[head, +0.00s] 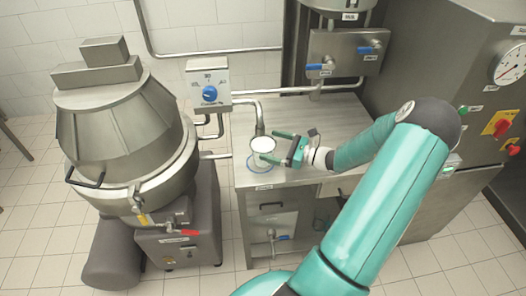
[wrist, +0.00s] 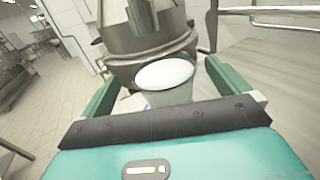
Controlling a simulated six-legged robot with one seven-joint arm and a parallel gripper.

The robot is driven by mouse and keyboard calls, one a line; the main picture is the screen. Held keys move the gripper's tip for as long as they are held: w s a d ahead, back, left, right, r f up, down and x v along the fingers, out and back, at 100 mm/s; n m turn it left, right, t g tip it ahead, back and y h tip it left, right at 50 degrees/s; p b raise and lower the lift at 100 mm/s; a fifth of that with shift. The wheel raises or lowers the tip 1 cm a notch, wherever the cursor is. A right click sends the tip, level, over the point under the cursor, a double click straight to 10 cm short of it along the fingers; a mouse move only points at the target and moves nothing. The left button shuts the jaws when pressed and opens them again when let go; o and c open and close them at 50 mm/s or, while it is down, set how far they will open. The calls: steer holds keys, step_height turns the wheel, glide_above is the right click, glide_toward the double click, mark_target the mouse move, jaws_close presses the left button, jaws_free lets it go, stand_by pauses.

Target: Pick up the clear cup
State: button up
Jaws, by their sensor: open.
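The clear cup (head: 262,146) stands upright on the left part of the steel counter, under a curved spout, inside a blue ring marking. Its round rim shows around a white top or content. In the wrist view the cup (wrist: 165,78) is straight ahead, between my two green fingers. My gripper (head: 270,147) is open, its fingers reaching from the right to either side of the cup. In the wrist view my gripper (wrist: 160,82) has one finger left and one right of the cup, with a gap visible near the rim. The cup's lower part is partly hidden by my gripper.
The spout (head: 260,119) comes down just behind the cup. A blue-knob control box (head: 208,85) is on the wall to the left. A large steel mixer (head: 125,130) stands left of the counter. The counter's right part (head: 340,110) is bare behind my arm.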

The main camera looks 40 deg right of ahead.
mark_target(263, 142)
steer(key=x, duration=0.4)
steer(key=shift+w+f, duration=0.15)
steer(key=c, duration=1)
steer(key=shift+c, duration=0.4)
